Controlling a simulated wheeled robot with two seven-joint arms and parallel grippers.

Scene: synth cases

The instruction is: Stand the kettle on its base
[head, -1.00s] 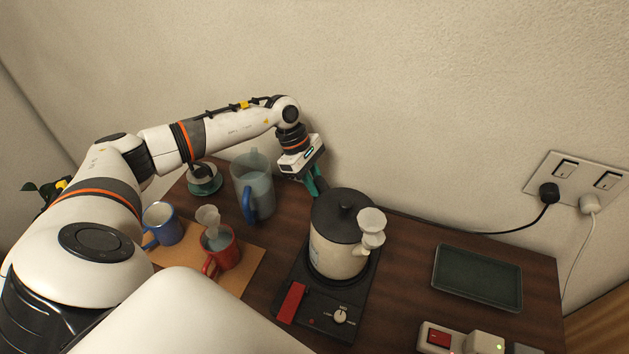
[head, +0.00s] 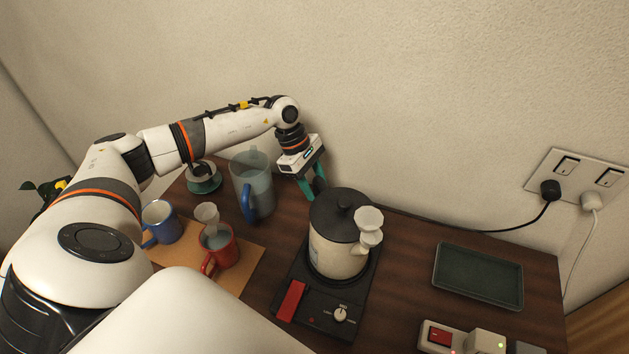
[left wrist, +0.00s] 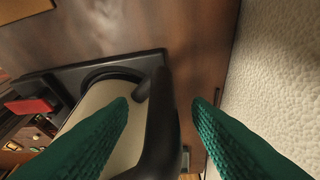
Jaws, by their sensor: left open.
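The cream kettle (head: 335,253) with a dark lid (head: 338,215) stands upright on its black base (head: 315,318), inside the base's round ring. The base has a red switch and a knob at its front. In the left wrist view the kettle's black handle (left wrist: 161,125) lies between the fingers. My left gripper (head: 317,193) is open behind the kettle, on the handle side; its green fingers show on both sides of the handle in the left wrist view (left wrist: 160,106). The head view hides most of the handle. My right gripper is not in view.
Left of the kettle are a clear jug (head: 254,185) with a blue handle, a red mug (head: 223,255) and a blue mug (head: 163,224). A dark tray (head: 478,277) lies to the right. The wall is close behind; a black cord runs along it.

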